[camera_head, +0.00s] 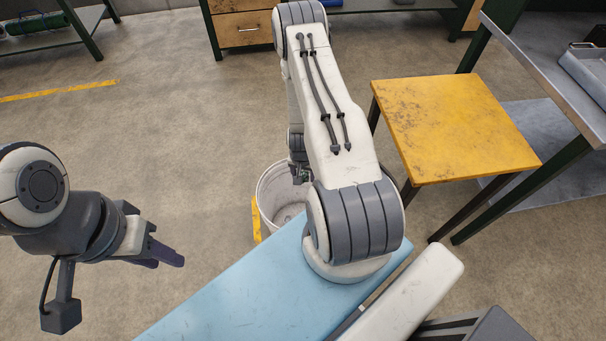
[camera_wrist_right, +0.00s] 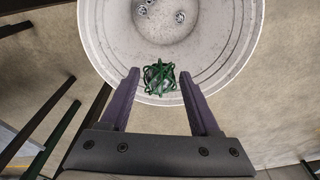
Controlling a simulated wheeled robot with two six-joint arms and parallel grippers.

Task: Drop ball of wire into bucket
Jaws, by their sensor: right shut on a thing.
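The ball of wire (camera_wrist_right: 159,78) is green wire around a greyish core, between the fingertips of my right gripper (camera_wrist_right: 158,80) in the right wrist view. That gripper is shut on it, over the near rim of the white bucket (camera_wrist_right: 235,50). In the head view the bucket (camera_head: 272,190) stands on the floor, partly hidden by my right arm. My right gripper (camera_head: 300,174) is mostly hidden there, over the bucket's opening. My left gripper (camera_head: 163,258) hangs over bare floor at the left; its finger gap is unclear.
Small grey pieces (camera_wrist_right: 179,16) lie on the bucket's bottom. A yellow-topped table (camera_head: 455,125) stands right of my right arm, beside a metal bench (camera_head: 550,75). A light blue surface (camera_head: 245,300) lies in front of the bucket.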

